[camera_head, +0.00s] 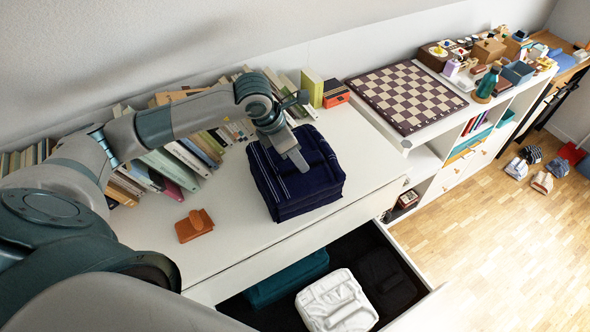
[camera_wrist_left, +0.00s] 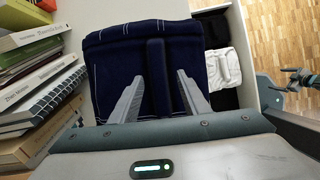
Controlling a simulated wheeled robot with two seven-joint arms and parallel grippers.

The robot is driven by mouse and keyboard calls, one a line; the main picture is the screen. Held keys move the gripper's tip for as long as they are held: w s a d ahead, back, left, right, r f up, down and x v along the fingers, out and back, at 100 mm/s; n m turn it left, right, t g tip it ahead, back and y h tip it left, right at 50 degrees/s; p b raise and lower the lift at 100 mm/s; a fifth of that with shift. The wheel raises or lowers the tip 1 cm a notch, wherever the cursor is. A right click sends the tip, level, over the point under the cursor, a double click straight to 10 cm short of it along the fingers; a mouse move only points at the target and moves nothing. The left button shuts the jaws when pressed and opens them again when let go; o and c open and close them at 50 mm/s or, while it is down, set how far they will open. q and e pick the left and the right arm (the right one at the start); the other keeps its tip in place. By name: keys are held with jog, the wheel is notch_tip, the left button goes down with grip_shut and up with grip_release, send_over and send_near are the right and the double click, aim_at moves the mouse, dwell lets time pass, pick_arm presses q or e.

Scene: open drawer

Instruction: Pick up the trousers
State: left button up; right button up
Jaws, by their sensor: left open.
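The trousers (camera_head: 315,185) are a dark navy folded stack with pale stitching, lying on the white cabinet top. They also show in the left wrist view (camera_wrist_left: 120,60), filling the middle. My left gripper (camera_head: 296,163) is over the trousers, pointing down at them. In the left wrist view my left gripper (camera_wrist_left: 155,93) is open, with its two fingers spread over the folded cloth and a raised dark fold between them. Whether the fingertips touch the cloth cannot be told. Part of my right arm seems to show at the right edge of the wrist view, its jaw state unclear.
An open drawer (camera_head: 413,272) below the top holds white (camera_head: 337,302), teal (camera_head: 287,281) and black folded clothes. Rows of books (camera_head: 190,155) line the wall behind. An orange item (camera_head: 194,226) lies on the top, left of the trousers. A chessboard (camera_head: 407,97) lies at the right.

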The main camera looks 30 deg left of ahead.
pick_arm(q)
jog(key=shift+c, duration=0.7)
grip_shut()
dwell(1.1)
